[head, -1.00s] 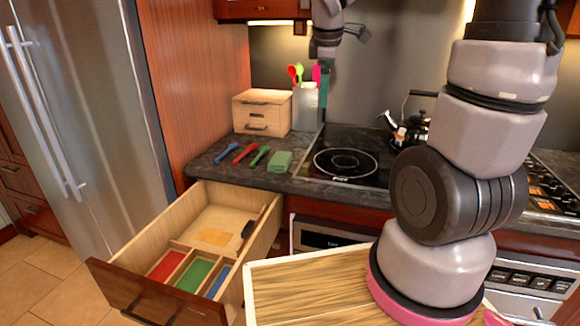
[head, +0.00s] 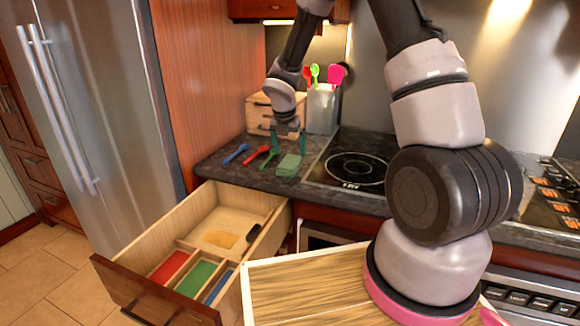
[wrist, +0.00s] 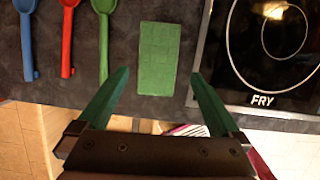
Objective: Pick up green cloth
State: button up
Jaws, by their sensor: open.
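The green cloth (head: 289,165) is a folded rectangle lying flat on the dark counter, left of the cooktop. In the wrist view the cloth (wrist: 158,58) lies just beyond and between my two spread green fingertips, with nothing between them. In the head view my gripper (head: 288,142) is open and points down above the cloth area. It also shows open at the bottom of the wrist view (wrist: 159,75). The exact height above the cloth is hard to tell.
Blue (head: 236,154), red (head: 257,156) and green (wrist: 104,30) utensils lie left of the cloth. A cooktop (head: 350,170) is to its right. A wooden box (head: 262,117) and a utensil holder (head: 322,108) stand behind. An open drawer (head: 150,240) juts out below the counter.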

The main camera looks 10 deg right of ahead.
aim_at(290, 162)
jog(key=shift+x, duration=2.7)
jog(key=shift+w+a+r, duration=0.1)
jog(key=shift+a, duration=0.05)
jog(key=c, duration=1.2)
jog(key=shift+r, duration=5)
